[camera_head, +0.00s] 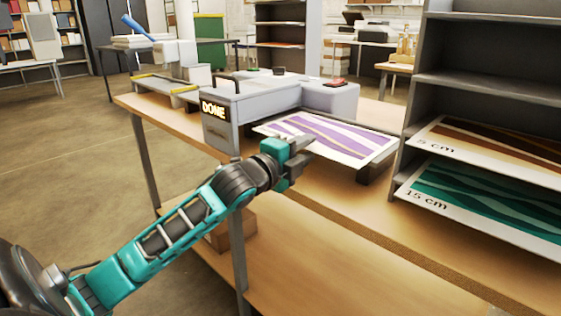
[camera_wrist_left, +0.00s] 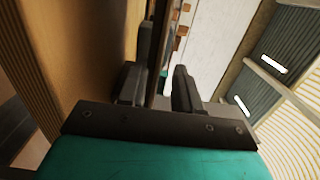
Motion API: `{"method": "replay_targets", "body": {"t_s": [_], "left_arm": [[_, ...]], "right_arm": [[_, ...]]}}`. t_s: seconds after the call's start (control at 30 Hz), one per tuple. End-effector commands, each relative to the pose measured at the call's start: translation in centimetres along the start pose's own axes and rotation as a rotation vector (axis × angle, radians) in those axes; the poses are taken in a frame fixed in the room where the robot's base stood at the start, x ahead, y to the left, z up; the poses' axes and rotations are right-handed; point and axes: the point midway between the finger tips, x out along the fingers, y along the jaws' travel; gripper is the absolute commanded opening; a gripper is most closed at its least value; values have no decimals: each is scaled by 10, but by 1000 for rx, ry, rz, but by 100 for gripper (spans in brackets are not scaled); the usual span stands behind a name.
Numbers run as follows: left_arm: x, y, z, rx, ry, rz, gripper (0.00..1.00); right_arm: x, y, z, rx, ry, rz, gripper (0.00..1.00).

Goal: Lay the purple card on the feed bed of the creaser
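The purple card (camera_head: 335,138), with purple and white wavy bands, lies flat on the dark outfeed tray (camera_head: 375,169) of the grey laminator (camera_head: 255,103), whose display reads DONE. My left gripper (camera_head: 301,160) is at the card's near edge. Its two fingers stand apart in the left wrist view (camera_wrist_left: 163,85), with a thin edge running between them; I cannot tell whether they touch it. The machine with a blue lever, which looks like the creaser (camera_head: 173,52), stands at the back left, its flat yellow-edged bed (camera_head: 160,84) empty. My right gripper is out of view.
The wooden bench (camera_head: 420,228) carries the laminator. A dark shelf rack (camera_head: 475,92) close on the right holds a brown print (camera_head: 490,146) and a green print (camera_head: 480,203). A cardboard box (camera_head: 232,228) sits on the lower shelf.

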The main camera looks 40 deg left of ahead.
Motion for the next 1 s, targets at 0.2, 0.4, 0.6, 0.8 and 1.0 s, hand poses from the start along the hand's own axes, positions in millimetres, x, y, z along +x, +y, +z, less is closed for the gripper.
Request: {"method": "replay_targets", "body": {"t_s": [0.2,0.4,0.6,0.8,1.0], "left_arm": [[-34,1,0,1,1,3,33],[-62,1,-1,0,2,3,33],[-84,1,0,-2,0,2,33],[-96,0,0,-1,1,0,33],[-98,-1,0,-1,1,-1,33]], "right_arm": [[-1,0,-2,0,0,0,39],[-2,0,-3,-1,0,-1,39],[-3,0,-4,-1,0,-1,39],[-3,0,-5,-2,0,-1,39],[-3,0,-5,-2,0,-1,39]]}}
